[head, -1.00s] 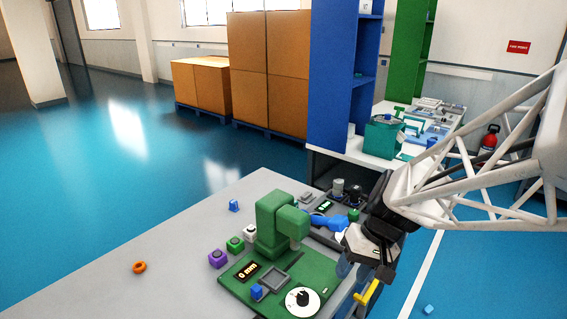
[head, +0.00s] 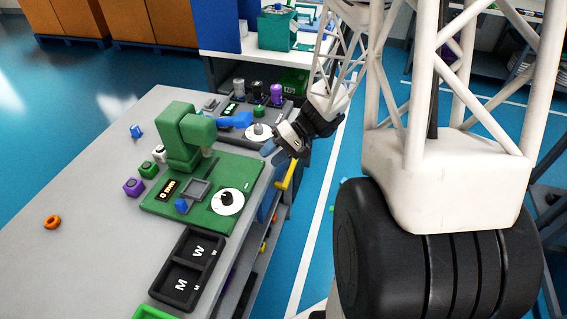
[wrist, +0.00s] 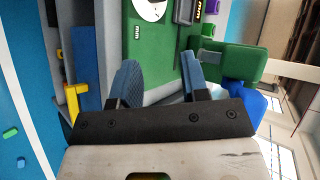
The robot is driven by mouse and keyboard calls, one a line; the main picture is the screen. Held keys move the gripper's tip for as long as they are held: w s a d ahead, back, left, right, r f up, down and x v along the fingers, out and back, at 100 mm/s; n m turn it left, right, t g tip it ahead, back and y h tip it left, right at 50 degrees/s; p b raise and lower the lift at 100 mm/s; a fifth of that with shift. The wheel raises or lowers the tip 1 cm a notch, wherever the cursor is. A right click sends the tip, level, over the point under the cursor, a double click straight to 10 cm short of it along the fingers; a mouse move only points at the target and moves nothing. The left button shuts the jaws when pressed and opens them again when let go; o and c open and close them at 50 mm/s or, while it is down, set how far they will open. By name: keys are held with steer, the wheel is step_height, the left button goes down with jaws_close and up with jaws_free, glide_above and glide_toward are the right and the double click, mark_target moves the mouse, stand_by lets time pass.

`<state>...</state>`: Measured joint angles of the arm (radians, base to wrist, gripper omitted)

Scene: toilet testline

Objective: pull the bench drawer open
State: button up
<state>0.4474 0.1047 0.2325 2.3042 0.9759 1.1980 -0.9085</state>
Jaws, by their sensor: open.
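The bench drawer shows as a blue front on the bench's right side, with a yellow handle (head: 286,176) in the head view. In the wrist view, the blue drawer front (wrist: 88,72) and the yellow handle (wrist: 72,100) are at the left. The drawer looks shut, though my gripper partly covers that area in the head view. My gripper (head: 271,154) is open and empty, just above the handle and apart from it. In the wrist view its two blue fingers (wrist: 157,78) are spread over the bench edge and green board, with the handle outside them to the left.
On the bench stand a green press (head: 182,135) on a green board, a white dial (head: 228,202), a black two-part tray (head: 188,268) and several coloured knobs. An orange ring (head: 52,222) lies at the left.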

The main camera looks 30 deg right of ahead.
steer(key=w+d+f+m+t+y, duration=0.2)
steer(key=w+d+f+m+t, duration=0.15)
steer(key=d+f, duration=0.55)
steer(key=m+t+h, duration=0.2)
steer(key=m+t, duration=0.1)
steer(key=t, duration=0.4)
glide_toward(291, 170)
steer(key=shift+w+a+f+g, duration=0.15)
steer(key=shift+w+a+f, duration=0.2)
steer(key=shift+w, duration=0.15)
steer(key=shift+w+a+f+g, duration=0.1)
steer(key=shift+w+a+f, duration=0.1)
steer(key=shift+w+a, duration=0.25)
steer(key=shift+w, duration=0.1)
steer(key=shift+x, duration=3.8)
steer(key=shift+c, duration=0.4)
jaws_close()
